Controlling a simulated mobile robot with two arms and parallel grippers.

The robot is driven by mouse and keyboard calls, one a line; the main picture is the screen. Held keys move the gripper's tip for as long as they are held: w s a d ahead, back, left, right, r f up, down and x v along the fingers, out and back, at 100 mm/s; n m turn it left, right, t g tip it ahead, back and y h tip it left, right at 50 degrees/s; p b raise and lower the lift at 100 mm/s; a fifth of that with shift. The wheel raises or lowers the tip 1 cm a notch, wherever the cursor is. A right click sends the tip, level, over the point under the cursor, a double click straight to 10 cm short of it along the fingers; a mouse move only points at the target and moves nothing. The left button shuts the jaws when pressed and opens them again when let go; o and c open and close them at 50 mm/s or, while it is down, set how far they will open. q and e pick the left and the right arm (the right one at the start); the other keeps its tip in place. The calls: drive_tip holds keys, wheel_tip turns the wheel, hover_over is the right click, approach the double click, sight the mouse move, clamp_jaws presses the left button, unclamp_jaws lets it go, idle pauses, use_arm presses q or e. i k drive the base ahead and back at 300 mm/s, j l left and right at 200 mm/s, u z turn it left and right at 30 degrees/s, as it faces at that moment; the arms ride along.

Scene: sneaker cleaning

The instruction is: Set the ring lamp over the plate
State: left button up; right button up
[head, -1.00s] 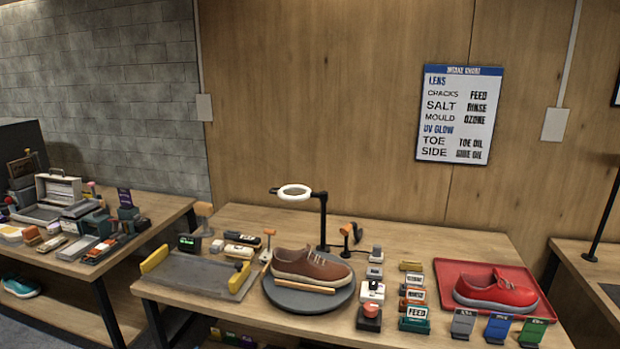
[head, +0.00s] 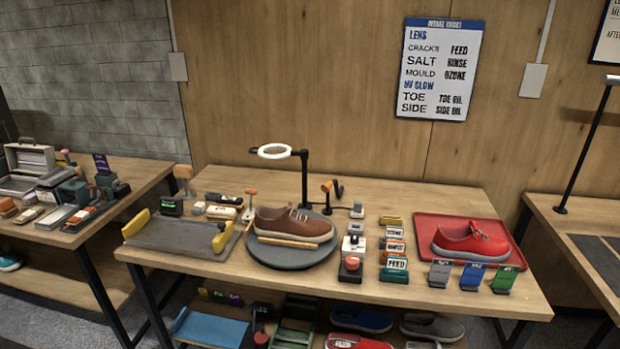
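The ring lamp (head: 275,152) has a white ring on a black arm and post (head: 304,180) that stands behind the round plate. Its ring hangs above the back left part of the round grey plate (head: 272,256). A brown sneaker (head: 293,225) lies on the plate, toe to the right, with a wooden stick (head: 288,242) in front of it. The lamp's base is hidden behind the sneaker. Neither of my grippers is in view.
A grey tray with yellow ends (head: 178,236) is left of the plate. Small labelled blocks (head: 394,248) and a red tray (head: 424,221) with a red sneaker (head: 470,242) are to the right. Blue, grey and green stands (head: 472,276) line the front right edge.

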sight(304, 153)
drive_tip(key=i+j, duration=0.2)
drive_tip(key=i+j+z, duration=0.15)
drive_tip(key=j, duration=0.3)
drive_tip(key=i+j, duration=0.3)
drive_tip(key=i+j+z, duration=0.1)
drive_tip(key=j, duration=0.3)
drive_tip(key=i+j+z, duration=0.1)
drive_tip(key=i+j, duration=0.35)
drive_tip(key=j, duration=0.3)
drive_tip(key=i+j+z, duration=0.15)
drive_tip(key=j, duration=0.2)
drive_tip(key=i+j, duration=0.2)
drive_tip(key=j, duration=0.2)
